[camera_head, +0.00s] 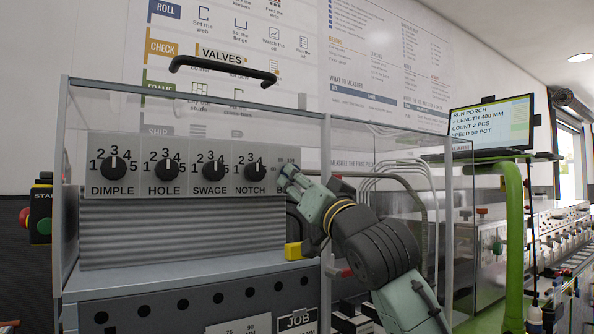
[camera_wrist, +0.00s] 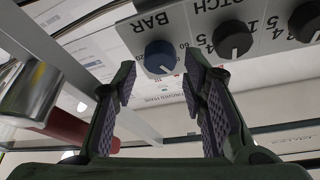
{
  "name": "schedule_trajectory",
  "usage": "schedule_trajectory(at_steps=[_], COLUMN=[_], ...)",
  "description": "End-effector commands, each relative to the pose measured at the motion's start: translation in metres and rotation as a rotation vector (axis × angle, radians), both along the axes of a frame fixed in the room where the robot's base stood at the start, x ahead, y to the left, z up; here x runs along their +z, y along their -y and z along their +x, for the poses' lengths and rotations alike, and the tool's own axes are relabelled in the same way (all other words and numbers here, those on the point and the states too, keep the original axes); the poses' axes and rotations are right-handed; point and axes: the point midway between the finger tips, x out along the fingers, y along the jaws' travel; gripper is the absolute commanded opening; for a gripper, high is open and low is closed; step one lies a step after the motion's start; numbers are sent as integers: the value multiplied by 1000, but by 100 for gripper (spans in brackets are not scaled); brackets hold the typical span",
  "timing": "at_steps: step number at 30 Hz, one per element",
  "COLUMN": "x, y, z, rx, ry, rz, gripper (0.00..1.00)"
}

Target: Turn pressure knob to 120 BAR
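The pressure knob (camera_wrist: 160,57) is blue and sits on a grey panel marked BAR, which appears upside down in the wrist view. A small pale mark shows near the knob's lower edge; most dial numbers are hidden or too small to read. My gripper (camera_wrist: 160,84) is open, with its two padded fingertips on either side of the knob's lower part in the picture. I cannot tell whether they touch it. In the head view my gripper (camera_head: 288,176) is at the right end of the knob panel (camera_head: 135,142) and hides the pressure knob.
Black knobs marked DIMPLE (camera_head: 114,167), HOLE (camera_head: 167,168), SWAGE (camera_head: 213,168) and NOTCH (camera_head: 255,168) line the panel to the left. A clear cover (camera_head: 385,150) with a metal frame and a black handle (camera_head: 222,68) stand close around. A monitor (camera_head: 491,123) is at right.

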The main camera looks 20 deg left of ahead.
Motion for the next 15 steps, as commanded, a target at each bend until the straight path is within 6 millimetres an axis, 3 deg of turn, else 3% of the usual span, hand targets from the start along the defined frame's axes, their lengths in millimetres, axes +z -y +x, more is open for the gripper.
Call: schedule_trajectory(at_steps=[6, 15], x=[9, 9], y=[-16, -18], z=[16, 18], rx=[1, 1], ry=[-1, 1], rz=[0, 1], gripper=[39, 39])
